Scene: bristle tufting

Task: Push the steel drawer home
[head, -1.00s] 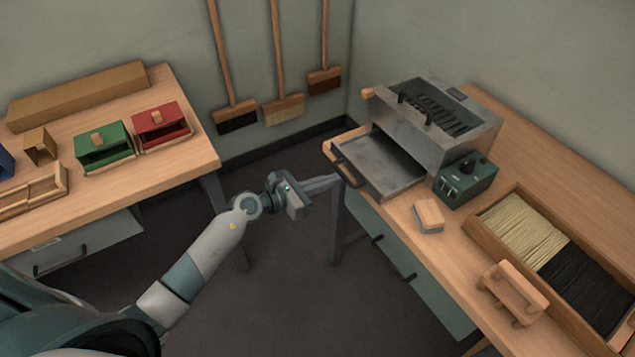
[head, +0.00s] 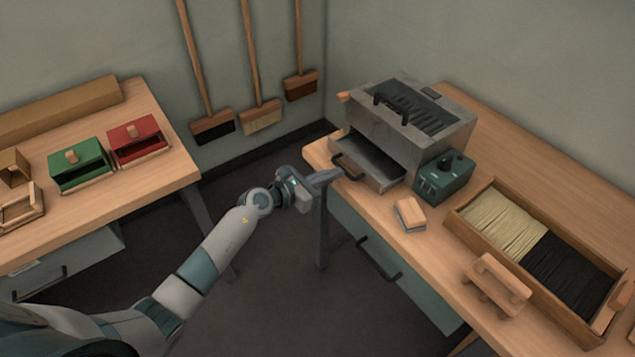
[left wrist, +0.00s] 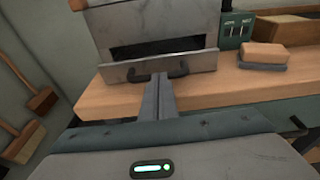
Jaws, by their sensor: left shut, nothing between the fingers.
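The steel drawer (head: 374,160) stands partly out of the grey steel housing (head: 408,128) on the right bench. In the left wrist view its front panel (left wrist: 118,74) carries a dark handle (left wrist: 178,72), and a dark gap shows above the panel. My left gripper (head: 338,173) is shut and empty. Its fingertips are at the drawer front by the handle, and in the left wrist view they (left wrist: 158,78) overlap the handle's middle; contact looks likely but the exact touching point is hidden. My right gripper is not in view.
A green control box (head: 441,180) stands beside the housing. A small wooden block brush (head: 409,212) lies in front of it. A wooden tray (head: 458,230) of bristles and a wooden stand (head: 497,283) are further right. The left bench (head: 160,170) holds small green and red boxes.

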